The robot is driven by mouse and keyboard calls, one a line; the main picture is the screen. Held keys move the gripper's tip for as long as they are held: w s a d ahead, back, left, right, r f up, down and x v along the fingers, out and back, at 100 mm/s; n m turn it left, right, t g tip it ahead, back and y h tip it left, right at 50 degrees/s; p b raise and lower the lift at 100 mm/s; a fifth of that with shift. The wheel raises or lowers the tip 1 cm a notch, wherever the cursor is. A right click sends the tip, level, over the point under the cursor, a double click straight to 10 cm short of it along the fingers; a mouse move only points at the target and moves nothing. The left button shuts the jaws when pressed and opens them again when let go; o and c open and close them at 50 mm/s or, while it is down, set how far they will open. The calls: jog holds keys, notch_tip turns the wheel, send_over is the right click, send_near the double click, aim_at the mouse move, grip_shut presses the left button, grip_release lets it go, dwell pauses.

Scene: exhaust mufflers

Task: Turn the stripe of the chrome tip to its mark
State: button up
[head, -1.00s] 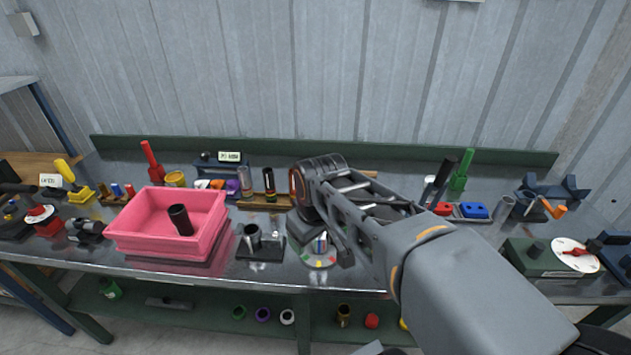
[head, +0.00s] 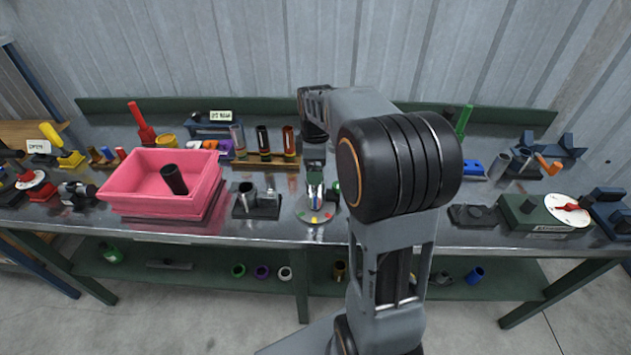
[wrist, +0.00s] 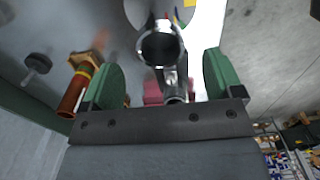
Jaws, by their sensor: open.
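The chrome tip (head: 314,196) stands upright on a round pale dial (head: 316,216) with coloured marks around its rim. A blue stripe shows on its near side in the head view; which mark belongs to it I cannot tell. In the wrist view the chrome tip (wrist: 162,48) shows its open round mouth, between and slightly beyond my green fingertips. My gripper (wrist: 161,66) is open, with a gap on both sides of the tip. In the head view my gripper (head: 319,182) is right over the dial, partly hidden by my arm.
A holder with a dark grey tube (head: 256,203) stands close left of the dial, and a pink bin (head: 130,187) is further left. A rack with several tubes (head: 262,158) is behind. To the right are a green box with a white dial (head: 567,210) and a blue block (head: 473,168).

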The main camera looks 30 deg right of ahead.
aim_at(315, 191)
jog(key=shift+f, duration=3.25)
jog(key=c, duration=1.1)
jog(key=n, duration=0.5)
jog(key=shift+p, duration=0.3)
jog(key=n, duration=0.5)
